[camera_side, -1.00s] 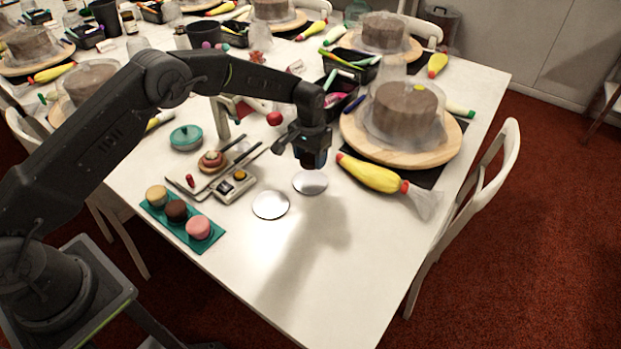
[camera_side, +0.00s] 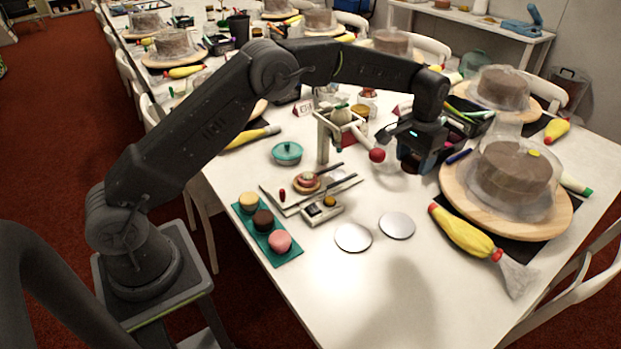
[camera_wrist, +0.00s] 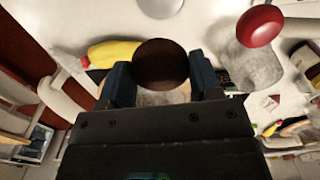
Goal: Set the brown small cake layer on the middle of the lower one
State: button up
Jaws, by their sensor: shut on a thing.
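My gripper (camera_side: 412,168) is over the table, left of the large wooden turntable. In the wrist view, my gripper (camera_wrist: 160,82) has its blue fingers on both sides of a dark brown round piece, the small cake layer (camera_wrist: 160,62), and is shut on it. I cannot make this layer out in the side view. A larger brown cake (camera_side: 512,172) stands on the round wooden turntable (camera_side: 462,200), under a clear wrap. A similar dark brown small cake (camera_side: 263,220) sits between a yellow and a pink one on a teal mat (camera_side: 290,257).
A red ball (camera_side: 377,155) is close to my gripper, by a whitish stand (camera_side: 324,145). A yellow piping bag (camera_side: 462,232) lies before the turntable. Two shiny discs (camera_side: 353,237) lie on the table. The table's front is clear.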

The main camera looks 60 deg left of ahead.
notch_tip(320, 180, up, 8)
jog(key=s+a+r+n, duration=0.1)
jog(key=s+a, duration=0.1)
jog(key=a, duration=0.5)
jog(key=s+a+n, duration=0.1)
jog(key=s+a, duration=0.1)
jog(key=a, duration=0.6)
jog(key=s+a+n, duration=0.3)
jog(key=s+a, duration=1.5)
send_over(307, 177)
notch_tip(307, 177, down, 19)
jog(key=shift+r, duration=0.1)
jog(key=shift+f, duration=2.05)
